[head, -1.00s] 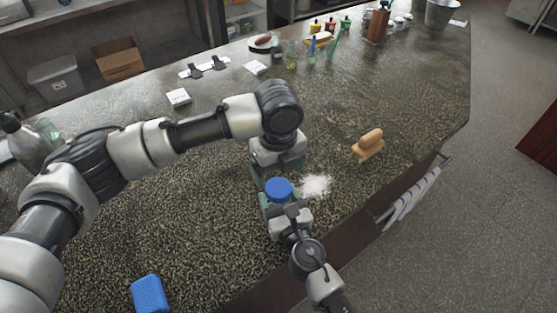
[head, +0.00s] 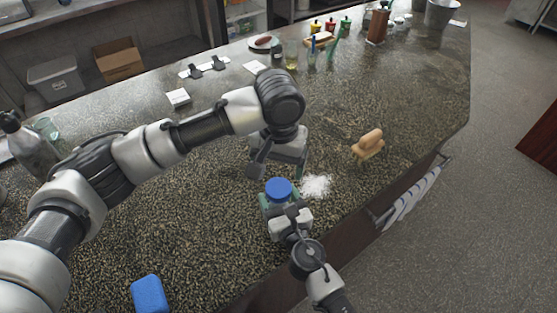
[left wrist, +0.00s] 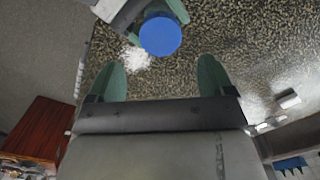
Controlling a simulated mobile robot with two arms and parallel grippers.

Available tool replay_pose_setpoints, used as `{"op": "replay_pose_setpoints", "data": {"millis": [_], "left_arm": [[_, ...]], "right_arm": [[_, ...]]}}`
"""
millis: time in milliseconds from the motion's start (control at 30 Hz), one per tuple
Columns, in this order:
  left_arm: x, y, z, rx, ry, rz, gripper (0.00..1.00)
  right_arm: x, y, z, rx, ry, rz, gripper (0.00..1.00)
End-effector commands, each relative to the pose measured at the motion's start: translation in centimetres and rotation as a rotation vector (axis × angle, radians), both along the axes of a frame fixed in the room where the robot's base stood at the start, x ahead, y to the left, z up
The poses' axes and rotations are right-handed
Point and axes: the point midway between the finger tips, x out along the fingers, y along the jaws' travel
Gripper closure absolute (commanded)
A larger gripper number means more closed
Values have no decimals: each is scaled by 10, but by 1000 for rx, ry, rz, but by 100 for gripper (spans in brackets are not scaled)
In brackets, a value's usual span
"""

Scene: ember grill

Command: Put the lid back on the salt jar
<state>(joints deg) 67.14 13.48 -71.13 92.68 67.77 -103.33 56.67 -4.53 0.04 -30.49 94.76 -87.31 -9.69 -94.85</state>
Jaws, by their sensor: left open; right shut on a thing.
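The blue lid (head: 278,188) sits on top of the salt jar, whose body is mostly hidden below it and between my right fingers. The lid also shows from above in the left wrist view (left wrist: 160,35). My right gripper (head: 279,203) is shut on the jar near the counter's front edge. My left gripper (head: 277,174) is open and empty, just behind and above the lid. In the left wrist view its two green fingers (left wrist: 161,77) are apart, with the lid beyond their tips and not between them.
White spilled salt (head: 316,186) lies right of the jar. Bottles and a plate (head: 263,43) are at the back. The middle counter is largely clear.

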Motion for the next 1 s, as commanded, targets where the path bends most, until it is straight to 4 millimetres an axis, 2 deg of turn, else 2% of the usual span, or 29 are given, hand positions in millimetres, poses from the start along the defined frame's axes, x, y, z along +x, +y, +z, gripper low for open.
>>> {"op": "replay_pose_setpoints", "data": {"millis": [133, 333, 767, 867, 1000], "left_arm": [[0, 0, 2, -1, 0, 273, 18], [0, 0, 3, 0, 0, 479, 18], [0, 0, 3, 0, 0, 520, 18], [0, 0, -3, 1, 1, 520, 18], [0, 1, -21, 2, 3, 520, 18]], "right_arm": [[0, 0, -1, 0, 2, 1, 99], [0, 0, -1, 0, 2, 1, 99], [0, 0, -1, 0, 2, 1, 99], [0, 0, -1, 0, 2, 0, 99], [0, 0, -1, 0, 2, 0, 99]]}}
